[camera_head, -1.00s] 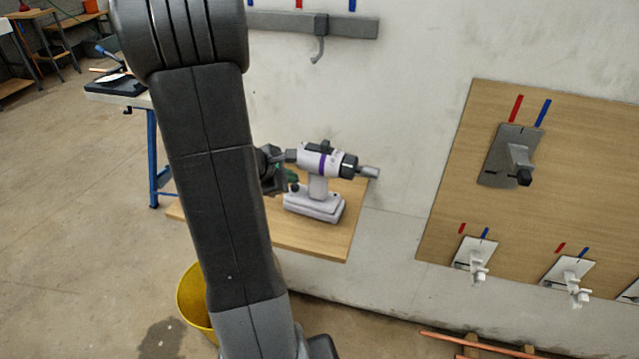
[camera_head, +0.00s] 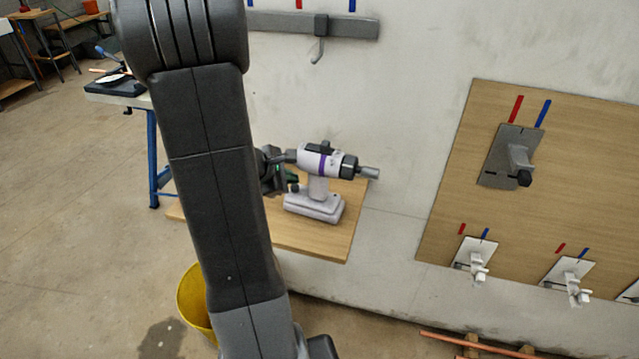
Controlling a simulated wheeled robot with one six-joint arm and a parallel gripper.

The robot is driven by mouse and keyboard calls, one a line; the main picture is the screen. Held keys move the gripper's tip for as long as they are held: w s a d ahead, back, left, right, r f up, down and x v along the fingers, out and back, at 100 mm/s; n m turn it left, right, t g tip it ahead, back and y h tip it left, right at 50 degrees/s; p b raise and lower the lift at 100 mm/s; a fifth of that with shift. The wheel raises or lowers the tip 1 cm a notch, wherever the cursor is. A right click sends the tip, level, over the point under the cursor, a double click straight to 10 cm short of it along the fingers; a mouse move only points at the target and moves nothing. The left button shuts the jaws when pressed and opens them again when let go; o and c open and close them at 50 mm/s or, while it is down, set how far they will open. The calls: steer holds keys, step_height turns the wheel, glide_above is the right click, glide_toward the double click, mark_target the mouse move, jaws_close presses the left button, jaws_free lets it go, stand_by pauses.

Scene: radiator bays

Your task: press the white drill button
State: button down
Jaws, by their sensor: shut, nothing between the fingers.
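The white drill (camera_head: 317,200) stands upright on its battery base on a wooden shelf (camera_head: 325,243) by the wall. It has a purple band and a dark chuck pointing right. Its button cannot be made out clearly. My gripper (camera_head: 292,157) is at the left rear of the drill, its tip at or very near the back of the drill body; I cannot tell whether it touches. The gripper is small in view and partly hidden behind my arm, and its fingers look shut with nothing between them.
A wooden board (camera_head: 560,190) with several valve brackets is on the wall at right. A grey rail (camera_head: 350,27) with a hook is above. A yellow bucket (camera_head: 194,305) stands on the floor below the shelf. A blue-legged workbench (camera_head: 153,160) is at left.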

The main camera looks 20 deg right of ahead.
mark_target(291, 193)
steer(key=shift+f+b, duration=0.25)
steer(key=shift+b, duration=0.05)
stand_by(0.4)
steer(key=shift+f+b, duration=0.25)
steer(key=shift+b, duration=0.15)
steer(key=shift+r, duration=0.5)
steer(key=shift+r+p, duration=0.1)
steer(key=shift+p, duration=0.2)
step_height(291, 193, up, 6)
steer(key=p, duration=0.4)
